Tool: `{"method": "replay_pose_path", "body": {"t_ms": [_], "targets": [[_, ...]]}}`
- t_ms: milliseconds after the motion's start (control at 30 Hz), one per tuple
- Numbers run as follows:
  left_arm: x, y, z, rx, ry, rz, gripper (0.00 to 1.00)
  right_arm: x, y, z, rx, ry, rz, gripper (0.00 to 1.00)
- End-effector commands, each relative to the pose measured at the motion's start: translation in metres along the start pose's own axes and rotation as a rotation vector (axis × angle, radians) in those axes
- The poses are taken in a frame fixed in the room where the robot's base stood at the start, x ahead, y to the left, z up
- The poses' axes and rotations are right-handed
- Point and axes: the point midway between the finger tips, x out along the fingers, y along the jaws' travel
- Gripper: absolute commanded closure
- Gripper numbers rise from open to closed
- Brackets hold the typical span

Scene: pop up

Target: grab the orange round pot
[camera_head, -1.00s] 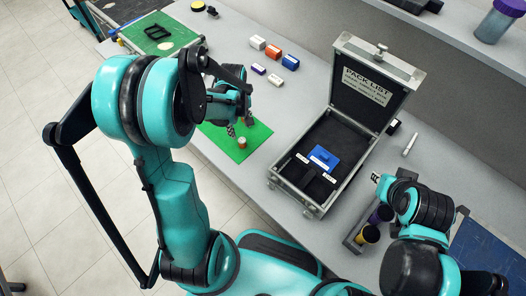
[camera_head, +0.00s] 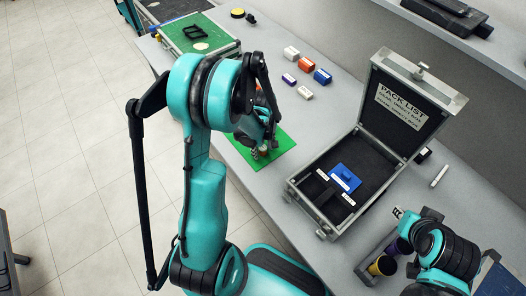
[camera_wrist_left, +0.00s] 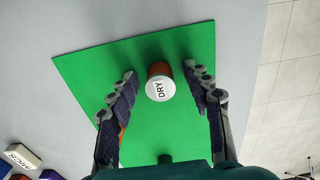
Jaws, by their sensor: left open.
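The orange round pot (camera_wrist_left: 159,82) has a white lid marked DRY. It stands on a green mat (camera_wrist_left: 85,65), between the fingers of my left gripper (camera_wrist_left: 160,72) in the left wrist view. The fingers are open, one on each side, with a gap to the pot on both sides. In the head view the pot is mostly hidden by my left gripper (camera_head: 262,150), which is low over the green mat (camera_head: 283,146). My right gripper (camera_head: 398,214) is at the lower right, away from the pot, and its jaws are too small to read.
Several small coloured blocks (camera_head: 307,65) lie behind the mat. A holder with purple and yellow containers (camera_head: 383,265) is near my right arm.

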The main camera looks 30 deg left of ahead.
Motion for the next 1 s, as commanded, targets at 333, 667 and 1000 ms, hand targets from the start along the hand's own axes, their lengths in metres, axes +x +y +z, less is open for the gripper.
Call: {"method": "replay_pose_path", "body": {"t_ms": [333, 667, 1000], "targets": [[-0.001, 0.0, 0.0, 0.0, 0.0, 0.0, 0.97, -0.001, 0.0, -0.001, 0.0, 0.0, 0.0, 0.77], [-0.006, 0.0, 0.0, 0.0, 0.0, 0.0, 0.97, -0.003, 0.0, -0.002, 0.0, 0.0, 0.0, 0.77], [-0.052, -0.003, 0.011, 0.004, 0.0, 0.0, 0.97, -0.022, 0.0, -0.016, 0.0, 0.0, 0.0, 0.77]]}}
